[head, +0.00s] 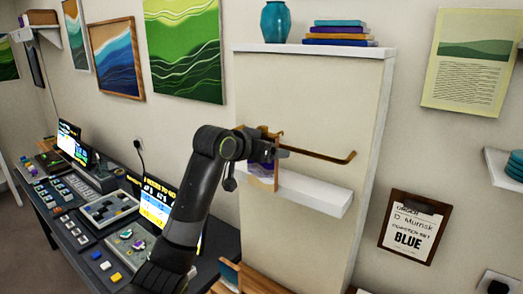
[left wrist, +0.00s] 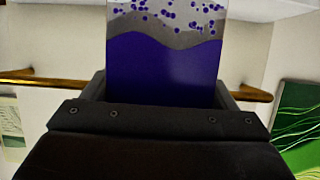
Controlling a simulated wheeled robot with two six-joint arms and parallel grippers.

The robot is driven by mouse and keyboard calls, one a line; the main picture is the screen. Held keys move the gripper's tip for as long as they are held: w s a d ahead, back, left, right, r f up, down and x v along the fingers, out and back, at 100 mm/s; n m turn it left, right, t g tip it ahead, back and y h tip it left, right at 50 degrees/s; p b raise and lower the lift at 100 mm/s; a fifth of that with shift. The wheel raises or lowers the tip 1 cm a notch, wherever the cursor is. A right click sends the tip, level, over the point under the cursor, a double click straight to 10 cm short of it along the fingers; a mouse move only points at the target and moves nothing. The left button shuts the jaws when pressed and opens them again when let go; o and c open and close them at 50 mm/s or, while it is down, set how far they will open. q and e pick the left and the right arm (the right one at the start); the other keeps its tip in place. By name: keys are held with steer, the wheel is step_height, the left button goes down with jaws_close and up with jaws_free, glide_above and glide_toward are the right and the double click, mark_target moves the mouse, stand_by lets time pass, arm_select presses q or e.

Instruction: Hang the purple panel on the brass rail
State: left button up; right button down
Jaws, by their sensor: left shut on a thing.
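The purple panel (left wrist: 165,70) fills the middle of the left wrist view, deep purple with a wavy grey band and purple dots. In the head view a small part of its purple face (head: 262,170) shows beside a brown, frame-like edge. My left gripper (head: 268,152) is shut on the panel, close to the brass rail (head: 320,155). The rail has an upturned tip at its right end. In the left wrist view the rail (left wrist: 45,82) shows on both sides of the panel and gripper, which hide its middle. Whether panel and rail touch, I cannot tell. My right gripper is out of view.
A white ledge (head: 310,193) juts out below the rail. The top shelf (head: 340,50) holds a teal vase (head: 275,22) and several stacked books (head: 340,33). A desk with control panels (head: 110,215) stands at the left. A clipboard (head: 411,227) hangs at the right.

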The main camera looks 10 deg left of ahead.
arm_select(q)
steer(key=shift+w+d, duration=0.1)
steer(key=shift+w, duration=0.1)
steer(key=shift+p, duration=0.35)
steer(key=shift+f, duration=0.25)
stand_by(0.5)
steer(key=shift+f, duration=0.25)
steer(key=shift+s+f, duration=0.1)
steer(key=shift+f, duration=0.65)
stand_by(1.1)
steer(key=shift+f, duration=0.15)
stand_by(1.1)
steer(key=o, duration=0.9)
steer(key=shift+o, duration=0.2)
steer(key=shift+s, duration=0.1)
